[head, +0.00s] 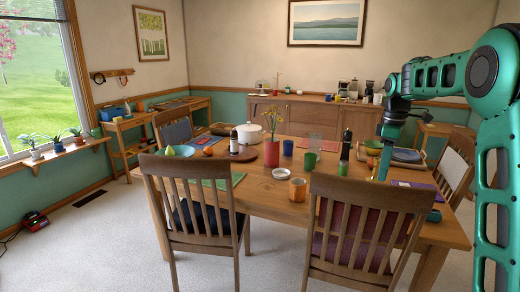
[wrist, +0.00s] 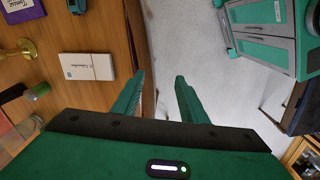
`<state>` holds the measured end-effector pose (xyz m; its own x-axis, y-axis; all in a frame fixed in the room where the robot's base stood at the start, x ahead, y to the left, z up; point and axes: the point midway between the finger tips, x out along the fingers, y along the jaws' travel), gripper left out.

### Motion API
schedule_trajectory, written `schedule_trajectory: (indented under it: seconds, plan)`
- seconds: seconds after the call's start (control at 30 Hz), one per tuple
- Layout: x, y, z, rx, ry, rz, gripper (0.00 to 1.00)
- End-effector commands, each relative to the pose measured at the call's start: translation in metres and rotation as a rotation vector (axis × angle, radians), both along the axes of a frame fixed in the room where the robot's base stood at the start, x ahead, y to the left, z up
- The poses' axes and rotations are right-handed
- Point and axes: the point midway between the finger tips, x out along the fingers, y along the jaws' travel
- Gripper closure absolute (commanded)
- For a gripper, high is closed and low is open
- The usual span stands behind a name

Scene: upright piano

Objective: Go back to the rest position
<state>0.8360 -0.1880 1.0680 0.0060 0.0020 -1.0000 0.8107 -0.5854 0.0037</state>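My green arm reaches in from the right in the head view. My gripper (head: 383,168) points down there over the right part of the wooden dining table (head: 258,200). In the wrist view the two green fingers of my gripper (wrist: 160,80) stand apart with nothing between them. Behind the gap are the table's edge and the pale floor (wrist: 190,40). A white box (wrist: 87,65) lies on the table to the left of the fingers, apart from them.
Chairs stand around the table, two at the near side (head: 190,195) (head: 365,225). A brass candlestick (wrist: 20,50) shows in the wrist view. Open floor (head: 80,245) lies at left.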

Motion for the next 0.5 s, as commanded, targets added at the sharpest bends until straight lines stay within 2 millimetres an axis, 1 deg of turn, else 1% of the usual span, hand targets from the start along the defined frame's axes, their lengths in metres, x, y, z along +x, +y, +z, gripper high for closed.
schedule_trajectory:
  seconds: [0.03,0.13,0.27,0.3,0.37,0.4,0.47,0.5]
  plan:
    - [-0.022,-0.003,0.005,0.002,-0.002,-0.074,0.61]
    - [-0.064,-0.007,0.008,0.005,-0.003,-0.244,0.61]
    - [-0.121,-0.010,0.006,0.009,-0.002,-0.461,0.61]
    - [-0.139,-0.010,0.005,0.010,-0.003,-0.526,0.61]
    - [-0.166,-0.010,0.001,0.011,-0.002,-0.625,0.61]
    - [-0.184,-0.010,-0.002,0.013,-0.001,-0.690,0.61]
    - [-0.212,-0.010,-0.008,0.014,-0.001,-0.787,0.61]
    - [-0.230,-0.009,-0.013,0.015,0.001,-0.852,0.61]
